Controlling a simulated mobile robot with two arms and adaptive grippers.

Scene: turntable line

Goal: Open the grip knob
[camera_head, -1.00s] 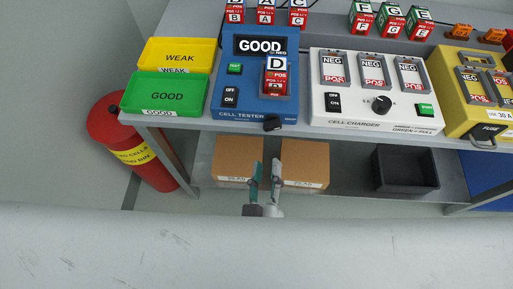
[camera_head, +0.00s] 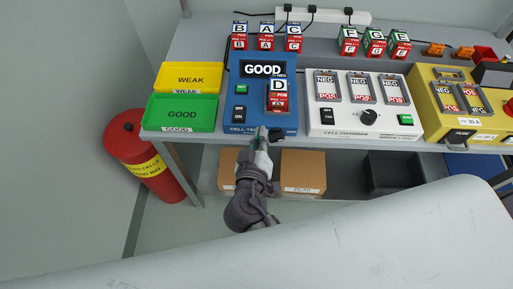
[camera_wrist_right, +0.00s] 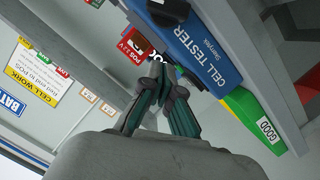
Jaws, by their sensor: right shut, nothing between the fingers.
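A black knob (camera_head: 277,134) sticks out at the front edge of the blue cell tester (camera_head: 237,112), at its right corner. My right gripper (camera_head: 262,132) is shut and empty, with its fingertips at the tester's front edge, just left of the knob. I cannot tell whether they touch it. In the right wrist view the closed fingers (camera_wrist_right: 160,80) point at the tester's front (camera_wrist_right: 205,60); a dark knob-like part (camera_wrist_right: 168,12) shows beyond them. Cell D (camera_head: 278,96) sits in the tester, whose display (camera_head: 263,69) reads GOOD. My left gripper is out of view.
The green GOOD tray (camera_head: 158,112) and yellow WEAK tray (camera_head: 165,77) stand left of the tester. The white cell charger (camera_head: 335,118) stands close on its right. Cardboard boxes (camera_head: 303,172) and a dark bin (camera_head: 390,172) sit on the shelf below. A red bin (camera_head: 165,187) stands at left.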

